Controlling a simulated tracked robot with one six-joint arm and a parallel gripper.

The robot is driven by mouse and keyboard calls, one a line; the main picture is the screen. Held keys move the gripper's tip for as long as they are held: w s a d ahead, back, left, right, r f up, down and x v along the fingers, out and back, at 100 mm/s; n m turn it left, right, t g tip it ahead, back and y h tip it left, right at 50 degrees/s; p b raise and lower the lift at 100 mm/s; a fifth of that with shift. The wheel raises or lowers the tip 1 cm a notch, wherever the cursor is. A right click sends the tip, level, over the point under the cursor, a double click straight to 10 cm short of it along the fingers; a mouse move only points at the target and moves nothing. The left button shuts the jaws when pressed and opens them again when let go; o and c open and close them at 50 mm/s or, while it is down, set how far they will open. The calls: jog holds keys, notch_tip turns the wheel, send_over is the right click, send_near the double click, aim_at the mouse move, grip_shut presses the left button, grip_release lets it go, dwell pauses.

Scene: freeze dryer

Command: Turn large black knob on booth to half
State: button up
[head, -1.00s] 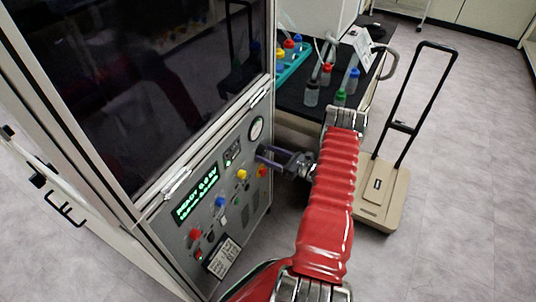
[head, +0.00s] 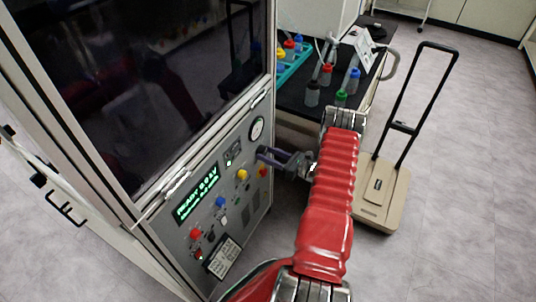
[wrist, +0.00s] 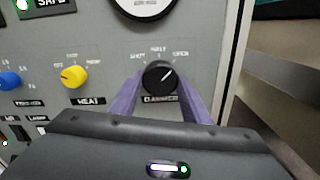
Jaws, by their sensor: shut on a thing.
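The large black knob (wrist: 160,77) is on the grey booth panel in the wrist view, with a white pointer line tilted to the upper right and printed marks above it. My gripper (wrist: 162,92) has its two purple fingers on either side of the knob, shut on it. In the head view my gripper (head: 270,156) reaches the right part of the panel (head: 244,216) from the right, and its fingers hide most of the knob there.
A yellow knob (wrist: 74,76) and a blue knob (wrist: 9,81) lie left of the black one. A round gauge (head: 257,129) is above it. A black bench (head: 300,97) with bottles and a beige hand cart (head: 383,190) stand to the right.

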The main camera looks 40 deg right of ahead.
jog(key=shift+d+n, duration=0.15)
jog(key=shift+n, duration=0.15)
jog(key=n, duration=0.8)
dwell(0.3)
dwell(0.4)
jog(key=o, duration=1)
jog(key=shift+o, duration=0.2)
jog(key=v, duration=1.4)
